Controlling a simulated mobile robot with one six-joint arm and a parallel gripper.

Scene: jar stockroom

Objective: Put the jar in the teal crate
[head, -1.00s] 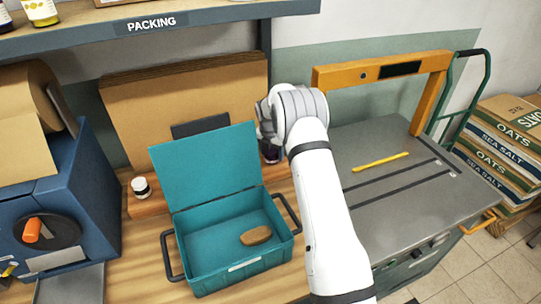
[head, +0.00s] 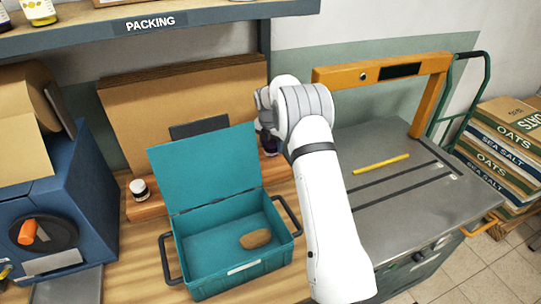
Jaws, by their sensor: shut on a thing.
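The teal crate (head: 226,273) stands on the wooden bench with its lid (head: 205,165) raised at the back. A brown oval thing lies inside it on the right. My gripper (head: 267,128) is behind and to the right of the crate, mostly hidden by my own wrist. It is shut on a dark jar (head: 270,147), of which only a small part shows below the gripper. A small dark jar with a white lid (head: 140,190) stands on the wooden ledge left of the crate.
A blue machine (head: 60,200) with an orange knob stands left of the crate. Cardboard sheets (head: 150,120) lean behind it, and a shelf (head: 200,20) hangs above. On the right, a grey worktop (head: 400,215) under an orange frame (head: 427,110) holds a yellow stick (head: 381,163).

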